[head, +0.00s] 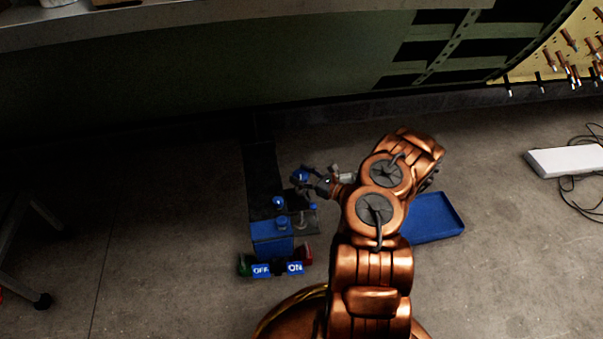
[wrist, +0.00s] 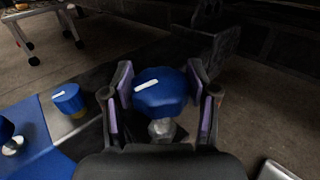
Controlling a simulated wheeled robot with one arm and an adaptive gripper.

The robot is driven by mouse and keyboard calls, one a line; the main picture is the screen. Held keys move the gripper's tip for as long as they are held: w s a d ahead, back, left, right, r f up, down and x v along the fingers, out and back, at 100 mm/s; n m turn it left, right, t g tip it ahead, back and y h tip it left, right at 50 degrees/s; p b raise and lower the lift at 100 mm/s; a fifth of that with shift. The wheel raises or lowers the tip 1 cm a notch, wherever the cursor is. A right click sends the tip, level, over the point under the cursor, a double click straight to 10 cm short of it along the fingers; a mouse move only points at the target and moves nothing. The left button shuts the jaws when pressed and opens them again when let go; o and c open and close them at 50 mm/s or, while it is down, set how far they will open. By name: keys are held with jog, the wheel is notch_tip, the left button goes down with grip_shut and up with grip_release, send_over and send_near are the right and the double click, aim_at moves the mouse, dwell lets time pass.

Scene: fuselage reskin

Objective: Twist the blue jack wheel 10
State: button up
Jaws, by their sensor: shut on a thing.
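The blue jack wheel (wrist: 160,92) is a lobed knob with a white mark on top, on a metal stem, in the middle of the wrist view. My gripper (wrist: 160,85) has its purple-padded fingers on both sides of it and is shut on it. In the head view the wheel (head: 300,175) is small at the far end of the blue unit, and my gripper (head: 312,184) reaches it from the right. The white mark points up and to the right in the wrist view. The far finger's contact is hard to make out in the head view.
Another blue knob (wrist: 68,98) with a white mark stands left of the wheel. The blue unit (head: 272,236) has OFF and ON labels in front. A blue tray (head: 434,217) lies on the floor to the right. A white box (head: 566,161) with cables lies farther right.

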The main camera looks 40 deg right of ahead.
dwell(0.4)
jog(key=o, duration=1.2)
jog(key=shift+c, duration=0.2)
jog(key=shift+s, duration=0.1)
jog(key=v, duration=1.2)
